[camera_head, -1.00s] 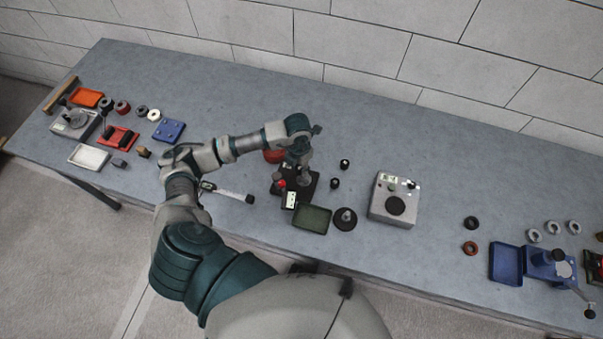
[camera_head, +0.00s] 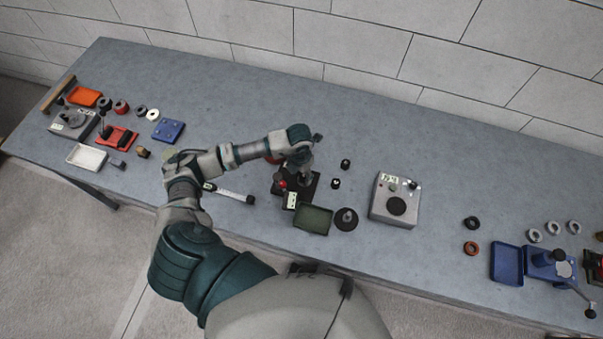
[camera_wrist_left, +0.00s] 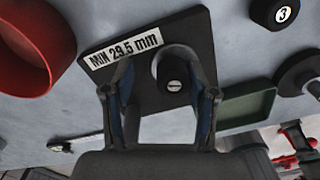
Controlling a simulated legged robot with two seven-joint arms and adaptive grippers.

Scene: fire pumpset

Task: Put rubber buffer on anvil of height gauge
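The height gauge (camera_head: 291,200) stands near the middle of the bench, with a red knob and a dark base plate. In the left wrist view its plate (camera_wrist_left: 145,42) has a "MIN 29.5 mm" label. My left gripper (camera_head: 303,173) is over the plate. In the wrist view its fingers (camera_wrist_left: 163,88) are apart, with gaps beside a black cylinder (camera_wrist_left: 174,70) standing on the plate, which looks like a rubber buffer; whether it sits on the anvil is unclear. Another black buffer (camera_wrist_left: 282,12), marked 3, lies outside the plate. Two small black cylinders (camera_head: 346,164) stand right of the gauge.
A red bowl (camera_wrist_left: 35,45) is close left of the plate. A green tray (camera_head: 313,220) and a black disc with a knob (camera_head: 346,219) are in front. A grey instrument (camera_head: 395,198) stands to the right. The back of the bench is clear.

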